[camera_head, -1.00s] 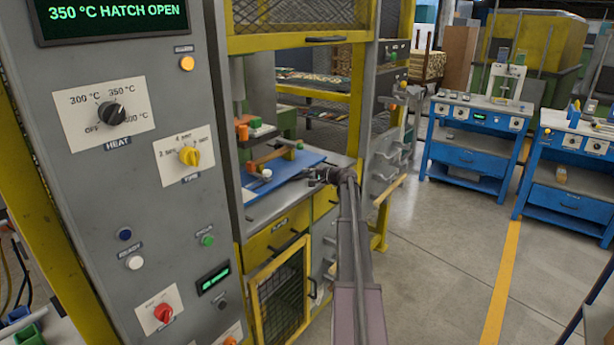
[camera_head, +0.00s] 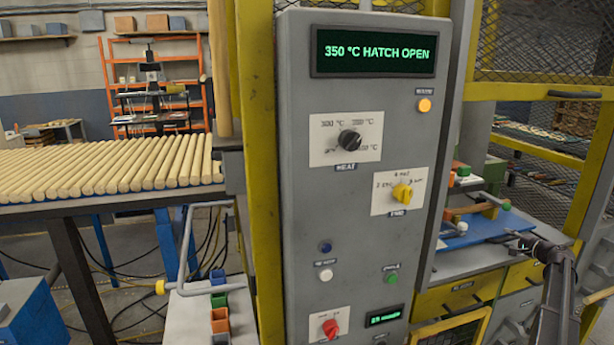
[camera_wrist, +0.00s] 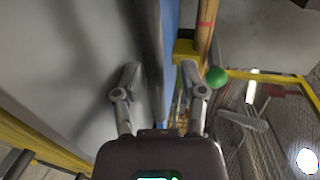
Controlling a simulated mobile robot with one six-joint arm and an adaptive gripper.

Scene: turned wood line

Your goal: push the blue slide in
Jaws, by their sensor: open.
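The blue slide (camera_head: 482,231) is a flat blue plate on the grey bench of the machine, at the right in the head view. It bears a wooden piece (camera_head: 472,213) and sticks out toward my gripper. My gripper (camera_head: 522,239) is at the slide's outer right end; whether it touches cannot be told. In the wrist view my gripper (camera_wrist: 160,76) is open, with its fingers on either side of a thin dark edge and the blue slide's strip (camera_wrist: 170,35). The slide's inner end is hidden behind the control cabinet.
The grey cabinet (camera_head: 300,180) has a display (camera_head: 375,51) reading "350 °C HATCH OPEN", a lit orange lamp (camera_head: 425,105) and dials. Wooden rods (camera_head: 100,170) lie on a rack at left. A wooden rod (camera_wrist: 205,35) and green knob (camera_wrist: 216,77) are close right of my fingers.

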